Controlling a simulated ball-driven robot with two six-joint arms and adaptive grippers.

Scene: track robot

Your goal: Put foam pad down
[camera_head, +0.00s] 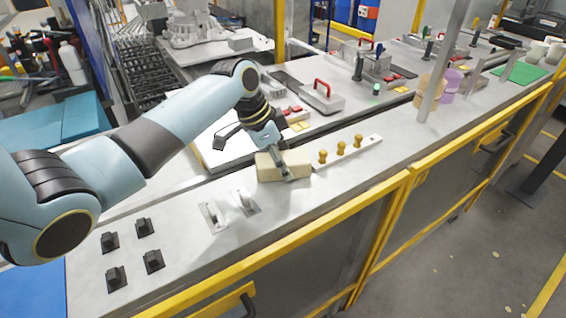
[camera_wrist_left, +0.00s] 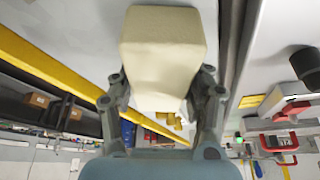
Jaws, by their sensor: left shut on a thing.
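The foam pad (camera_head: 267,168) is a pale beige block at the middle of the grey workbench (camera_head: 225,255) in the head view. My left gripper (camera_head: 287,170) is shut on it, with a finger across its near side. In the left wrist view the pad (camera_wrist_left: 163,50) sits between the two fingers of the left gripper (camera_wrist_left: 160,100). I cannot tell whether the pad touches the bench surface. My right gripper is not in view.
A strip with yellow knobs (camera_head: 342,149) lies just right of the pad. Two upright metal brackets (camera_head: 213,216) and several black blocks (camera_head: 144,228) stand to the left. A red-handled box (camera_head: 322,95) is behind. A yellow rail (camera_head: 300,232) runs along the bench's front.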

